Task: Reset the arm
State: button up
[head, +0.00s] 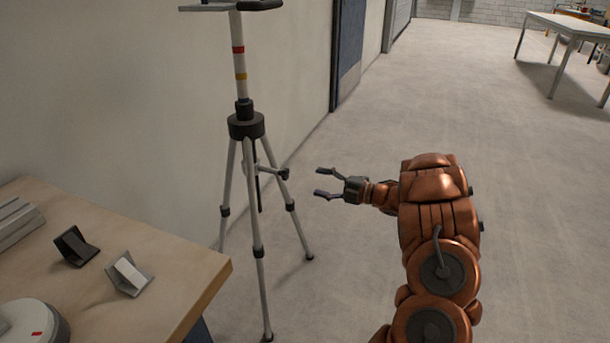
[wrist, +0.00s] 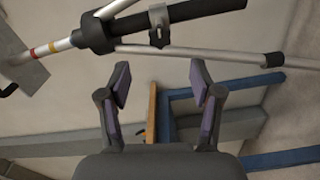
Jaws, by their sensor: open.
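My gripper (head: 322,182) is open and empty in the head view. It is held out to the left from my copper arm, over the floor and just right of a tripod (head: 246,125). In the wrist view my gripper (wrist: 160,82) shows its two fingers spread apart with nothing between them. The tripod (wrist: 97,35) fills the upper part of the wrist view, beyond the fingertips. I cannot tell the exact gap between the fingers and the tripod.
A wooden table (head: 180,262) stands at the lower left with a dark wedge block (head: 75,246), a light wedge block (head: 128,273) and a white round object (head: 35,322). A white table (head: 570,25) is at the far right. The floor (head: 510,180) right of my arm is clear.

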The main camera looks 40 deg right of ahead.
jog(key=shift+w+r, duration=0.1)
jog(key=w+d+r+m+h+p, duration=0.3)
jog(key=w+r+h+p, duration=0.15)
jog(key=r, duration=0.35)
jog(key=w+d+r+m+h+p, duration=0.2)
jog(key=w+r+m+h+p, duration=0.15)
jog(key=r+h, duration=0.3)
jog(key=s+a+r+m+g+h+p, duration=0.2)
jog(key=s+r+m+g+h+p, duration=0.15)
jog(key=r, duration=0.45)
jog(key=s+a+r+m+g+h+p, duration=0.1)
jog(key=s+r+m+g+h+p, duration=0.15)
jog(key=r+m+p, duration=0.35)
jog(key=s+a+r+m+g+y+p, duration=0.2)
jog(key=s+a+g+p, duration=0.1)
jog(key=s+a, duration=0.9)
jog(key=s+a+r+m+g+y+p, duration=0.2)
jog(key=s+a+p, duration=0.4)
jog(key=s+a, duration=0.6)
jog(key=s+a+r+m+g+y+p, duration=0.2)
jog(key=s+a+g, duration=0.4)
jog(key=s+a, duration=0.6)
jog(key=s+r+y+p, duration=0.1)
jog(key=s+p, duration=0.1)
jog(key=s, duration=0.2)
jog(key=shift+a+r+y, duration=0.4)
